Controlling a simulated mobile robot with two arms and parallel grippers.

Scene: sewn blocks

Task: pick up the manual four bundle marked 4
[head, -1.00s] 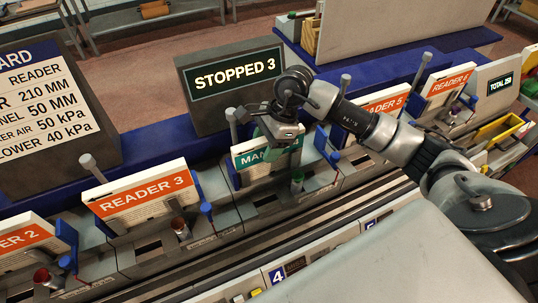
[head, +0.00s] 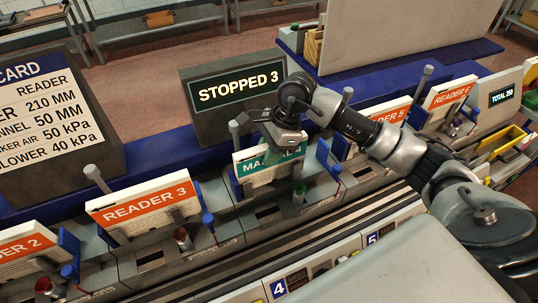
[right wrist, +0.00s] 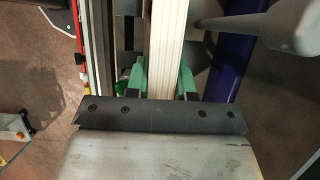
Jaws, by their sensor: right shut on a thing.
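The manual four bundle (head: 252,167) is a white block of sheets with a teal label reading "MA…", the rest hidden by my gripper. It stands upright in its slot in the row of readers, between blue side guides. My right gripper (head: 283,146) comes down on its upper right part and is shut on it. In the right wrist view the bundle (right wrist: 167,40) shows as a pale edge-on stack between the two green fingers of the right gripper (right wrist: 161,82). My left gripper is not in view.
Orange-labelled Reader 3 (head: 145,203) stands to the left, Reader 5 (head: 390,112) to the right. A dark sign reading "STOPPED 3" (head: 238,92) rises close behind. A card board (head: 45,115) stands at far left. A rail (head: 270,235) runs along the front.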

